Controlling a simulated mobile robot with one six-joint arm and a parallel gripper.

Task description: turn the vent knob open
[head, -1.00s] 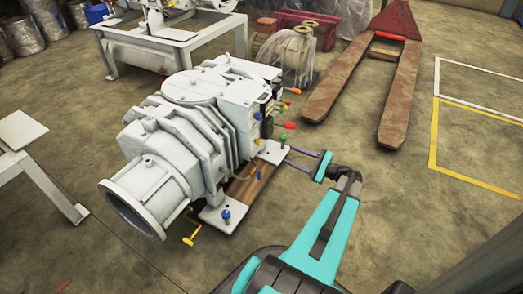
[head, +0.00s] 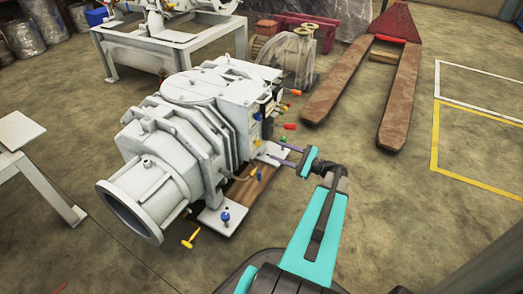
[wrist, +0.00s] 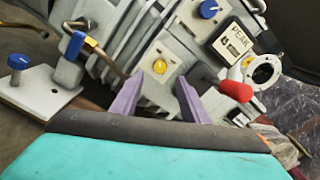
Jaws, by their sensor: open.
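The white screw vacuum pump (head: 185,130) stands left of my arm in the head view. I cannot tell which control is the vent knob. In the wrist view, a round yellow knob (wrist: 160,66) on a pale plate shows between and just beyond the purple fingertips. A blue knob (wrist: 208,9) is above it, and a red handle (wrist: 236,90) is to the right. My gripper (wrist: 158,84) is open with nothing between its fingers. In the head view my gripper (head: 275,149) is at the pump's right side; whether it touches anything there is unclear.
A blue lever (wrist: 75,45) on a brass pipe and a blue knob (wrist: 18,62) on a base plate are to the left. A gauge marked PEAK (wrist: 232,40) is near the red handle.

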